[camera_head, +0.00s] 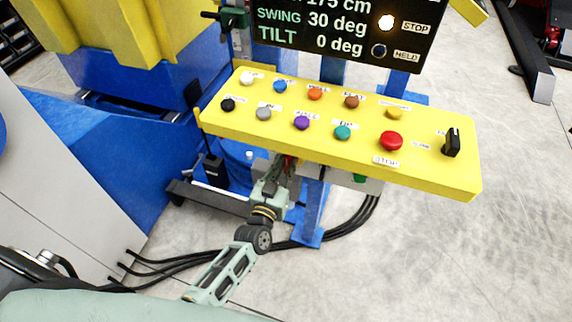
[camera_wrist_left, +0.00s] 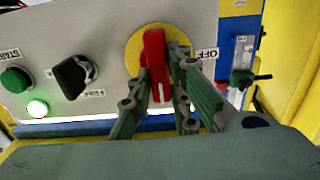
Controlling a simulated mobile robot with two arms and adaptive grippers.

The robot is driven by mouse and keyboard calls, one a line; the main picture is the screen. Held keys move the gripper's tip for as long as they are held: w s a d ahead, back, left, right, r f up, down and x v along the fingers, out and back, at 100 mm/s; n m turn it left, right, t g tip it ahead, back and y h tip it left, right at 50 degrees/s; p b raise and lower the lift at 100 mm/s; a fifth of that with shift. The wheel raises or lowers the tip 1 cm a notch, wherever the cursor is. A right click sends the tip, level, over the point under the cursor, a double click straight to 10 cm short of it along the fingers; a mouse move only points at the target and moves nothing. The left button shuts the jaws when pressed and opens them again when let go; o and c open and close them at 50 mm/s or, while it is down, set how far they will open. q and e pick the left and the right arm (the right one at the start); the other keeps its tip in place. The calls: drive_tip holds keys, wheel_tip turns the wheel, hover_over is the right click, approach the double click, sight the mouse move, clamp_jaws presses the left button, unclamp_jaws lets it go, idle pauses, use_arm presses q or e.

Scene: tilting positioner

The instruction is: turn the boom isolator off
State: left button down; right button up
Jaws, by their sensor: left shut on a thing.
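The boom isolator shows in the left wrist view as a red handle (camera_wrist_left: 156,62) on a round yellow plate (camera_wrist_left: 135,50), set in a grey panel. The handle stands nearly upright in that picture. An OFF label (camera_wrist_left: 207,53) is just to its right. My left gripper (camera_wrist_left: 165,85) is shut on the red handle, with its fingers on both sides. My right gripper is not in view.
The yellow console (camera_head: 330,150) with coloured buttons and a black knob (camera_head: 452,142) overhangs my left gripper. A display (camera_head: 340,30) stands behind it. Black cables (camera_head: 340,225) lie below.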

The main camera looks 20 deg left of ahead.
use_arm(q)
drive_tip(key=shift+n, duration=0.3)
drive_tip(key=n, duration=0.2)
drive_tip(key=n+b, duration=0.1)
drive_tip(key=shift+a+f+n, duration=0.15)
drive_tip(key=shift+a+n, duration=0.1)
drive_tip(key=shift+n, duration=0.05)
drive_tip(key=n, duration=0.2)
drive_tip(key=n+b, duration=0.1)
drive_tip(key=n, duration=0.1)
drive_tip(key=shift+a+f+n, duration=0.15)
drive_tip(key=shift+n, duration=0.15)
drive_tip(key=shift+a+f+n+b, duration=0.15)
drive_tip(key=shift+n+b, duration=0.75)
drive_tip(key=shift+n, duration=1.35)
drive_tip(key=shift+a+f+n+b, duration=0.2)
drive_tip(key=shift+n+b, duration=0.65)
drive_tip(key=shift+n, duration=1.4)
drive_tip(key=shift+d, duration=0.15)
drive_tip(key=c, duration=1.6)
unclamp_jaws()
drive_tip(key=shift+c, duration=0.2)
